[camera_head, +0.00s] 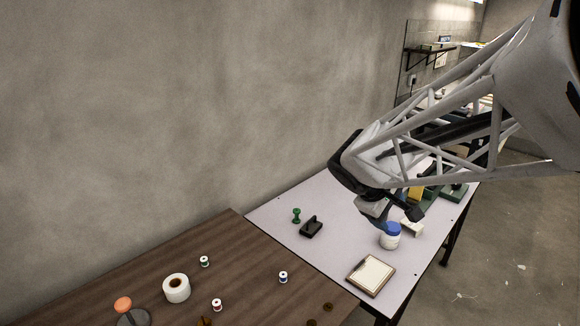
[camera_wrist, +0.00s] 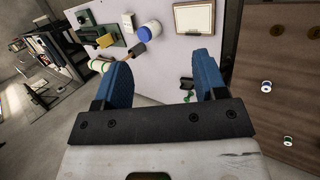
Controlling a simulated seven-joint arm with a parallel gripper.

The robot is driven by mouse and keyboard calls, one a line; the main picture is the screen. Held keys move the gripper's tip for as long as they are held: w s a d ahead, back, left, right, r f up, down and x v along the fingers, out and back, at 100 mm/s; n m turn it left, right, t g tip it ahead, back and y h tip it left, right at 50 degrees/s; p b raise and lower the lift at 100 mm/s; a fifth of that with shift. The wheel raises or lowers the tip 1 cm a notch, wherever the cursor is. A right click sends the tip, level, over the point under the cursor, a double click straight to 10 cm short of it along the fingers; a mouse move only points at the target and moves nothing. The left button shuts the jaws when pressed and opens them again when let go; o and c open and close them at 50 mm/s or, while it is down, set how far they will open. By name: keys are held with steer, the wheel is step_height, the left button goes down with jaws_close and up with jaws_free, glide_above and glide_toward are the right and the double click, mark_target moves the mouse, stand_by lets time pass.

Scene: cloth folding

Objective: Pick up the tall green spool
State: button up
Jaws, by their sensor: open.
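A small spool with white ends and a green band (camera_head: 204,261) stands on the brown wooden table, behind the white roll. It also shows at the right of the wrist view (camera_wrist: 287,140). My gripper (camera_wrist: 162,65) is open, its two blue fingers spread wide with nothing between them. In the head view my gripper (camera_head: 393,216) hangs over the pale table near the blue-lidded jar, well to the right of the spool. A dark green knobbed object (camera_head: 297,215) stands on the pale table and also resembles a spool or stamp handle.
The wooden table (camera_head: 150,262) also holds a blue-banded spool (camera_head: 283,277), a red-banded spool (camera_head: 217,305), a white roll (camera_head: 177,288) and an orange-topped object (camera_head: 123,305). The pale table (camera_head: 340,207) holds a black stamp-like object (camera_head: 311,229), a jar (camera_head: 389,238) and a clipboard (camera_head: 371,275).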

steer(key=w+a+f+n+t+h, duration=0.1)
steer(key=w+f+n, duration=0.15)
steer(key=w, duration=0.35)
steer(key=w+a+f+n+t+h, duration=0.1)
steer(key=w+f+n, duration=0.15)
steer(key=w, duration=0.45)
steer(key=n+t, duration=0.6)
steer(key=n, duration=0.6)
glide_above(298, 211)
steer(key=s+d, duration=0.5)
steer(key=s, duration=0.5)
step_height(298, 211, down, 16)
steer(key=w+a+f+n+y, duration=0.1)
steer(key=a+f+n, duration=0.1)
steer(key=f, duration=0.1)
steer(key=w+a+f+n+t+y, duration=0.1)
steer(key=w+a+f+n, duration=0.1)
steer(key=a+f, duration=0.1)
steer(key=w+a+f+n, duration=0.2)
steer(key=f, duration=0.3)
steer(key=shift+w+a+t+y, duration=0.15)
steer(key=shift+a+t+y, duration=0.15)
steer(key=shift+t+y, duration=0.1)
steer(key=shift+f, duration=0.1)
steer(key=shift+x, duration=1.3)
steer(key=shift+x, duration=2.55)
